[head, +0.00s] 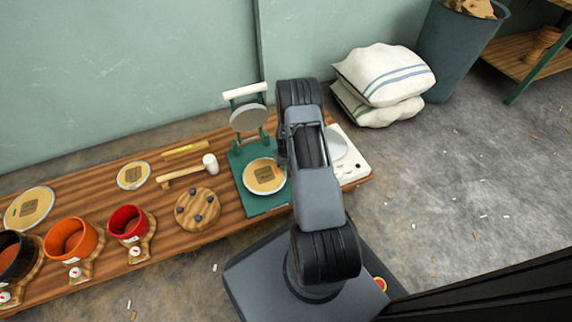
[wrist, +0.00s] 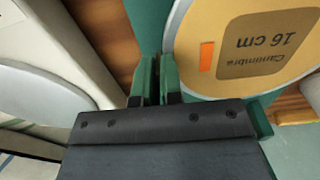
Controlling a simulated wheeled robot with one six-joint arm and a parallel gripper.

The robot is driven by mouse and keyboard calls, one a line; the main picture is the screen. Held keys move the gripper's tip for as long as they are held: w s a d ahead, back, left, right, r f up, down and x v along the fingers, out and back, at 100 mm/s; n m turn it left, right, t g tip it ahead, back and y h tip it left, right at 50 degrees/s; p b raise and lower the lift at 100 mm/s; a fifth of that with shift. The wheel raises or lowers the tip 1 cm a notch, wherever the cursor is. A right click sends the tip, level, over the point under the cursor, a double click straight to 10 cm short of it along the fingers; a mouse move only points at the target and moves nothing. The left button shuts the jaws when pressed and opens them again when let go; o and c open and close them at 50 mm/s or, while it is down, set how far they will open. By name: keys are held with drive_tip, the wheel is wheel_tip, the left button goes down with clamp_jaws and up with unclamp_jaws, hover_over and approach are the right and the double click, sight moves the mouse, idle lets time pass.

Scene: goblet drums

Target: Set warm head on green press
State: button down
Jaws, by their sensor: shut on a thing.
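The warm head (head: 265,177) is a round tan disc with a pale rim and a brown label. The press has green posts and a grey round plate under a pale crossbar at the back. My gripper (head: 284,152) is shut on the head's rim at its right side. My arm hides part of the press's right side.
A white appliance with a grey round plate (head: 337,147) stands right of the press. To the left lie a mallet (head: 188,176), a round wooden block (head: 198,208), two other heads (head: 133,175) (head: 30,207), and red (head: 128,222) and orange (head: 70,238) drums. Sacks (head: 385,80) lie behind.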

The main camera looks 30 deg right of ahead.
drive_tip(key=shift+f, duration=0.25)
idle(0.4)
drive_tip(key=c, duration=1.2)
unclamp_jaws()
wheel_tip(320, 180, up, 14)
drive_tip(key=p, duration=0.5)
drive_tip(key=shift+p, duration=0.35)
